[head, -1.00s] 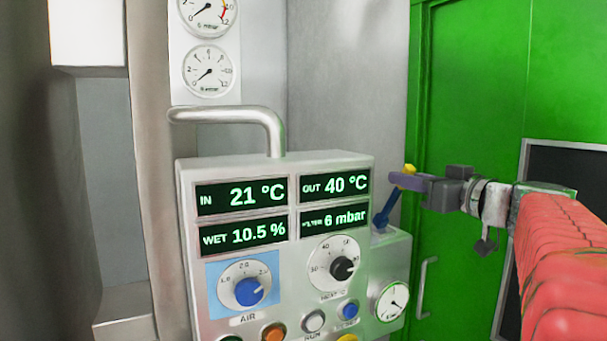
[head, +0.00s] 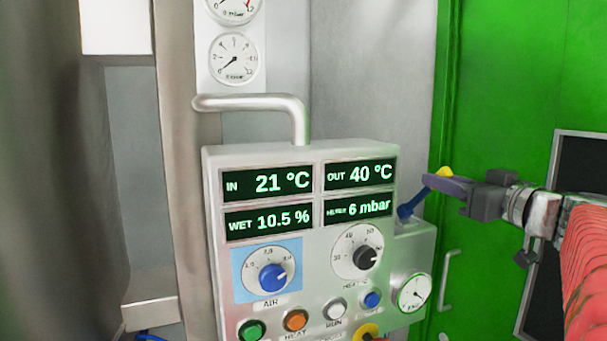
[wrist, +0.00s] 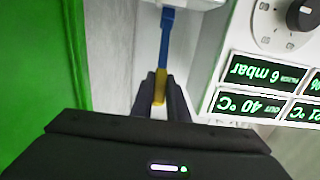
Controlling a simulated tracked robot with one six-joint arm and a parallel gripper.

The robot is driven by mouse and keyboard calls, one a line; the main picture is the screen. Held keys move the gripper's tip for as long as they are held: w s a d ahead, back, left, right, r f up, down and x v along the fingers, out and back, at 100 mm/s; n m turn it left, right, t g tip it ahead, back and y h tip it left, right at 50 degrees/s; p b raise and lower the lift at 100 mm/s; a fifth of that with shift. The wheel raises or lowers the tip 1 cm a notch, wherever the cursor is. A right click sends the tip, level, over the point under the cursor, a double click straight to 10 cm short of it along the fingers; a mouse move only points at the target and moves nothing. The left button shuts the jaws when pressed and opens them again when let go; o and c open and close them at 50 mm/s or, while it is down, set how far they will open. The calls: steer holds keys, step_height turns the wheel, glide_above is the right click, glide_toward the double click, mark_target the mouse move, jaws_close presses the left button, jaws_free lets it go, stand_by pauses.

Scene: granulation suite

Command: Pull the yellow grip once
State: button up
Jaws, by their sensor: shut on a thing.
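The yellow grip (head: 444,172) is the tip of a blue lever (head: 413,203) at the right side of the control panel. My gripper (head: 430,181) reaches in from the right and is shut on the yellow grip. In the wrist view the yellow grip (wrist: 160,86) sits between my two dark fingers, with the blue lever (wrist: 166,42) running away from it to a pale housing. In the head view my near finger hides part of the grip. The lever slants up and to the right.
The control panel (head: 310,156) with displays, knobs and buttons stands left of my gripper. A round dial (head: 413,293) is below the lever. A green door (head: 500,90) is behind, with a dark framed board (head: 580,165) at the right. A pipe (head: 250,102) rises from the panel.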

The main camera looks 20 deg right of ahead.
steer(key=shift+s+f, duration=0.1)
steer(key=shift+f, duration=0.05)
steer(key=shift+s+f, duration=0.8)
steer(key=shift+f, duration=0.2)
steer(key=shift+s+f, duration=0.3)
steer(key=shift+f, duration=0.3)
steer(key=shift+s+f, duration=0.25)
steer(key=shift+f, duration=0.3)
steer(key=shift+c, duration=0.2)
steer(key=o, duration=1.2)
steer(key=shift+r, duration=0.1)
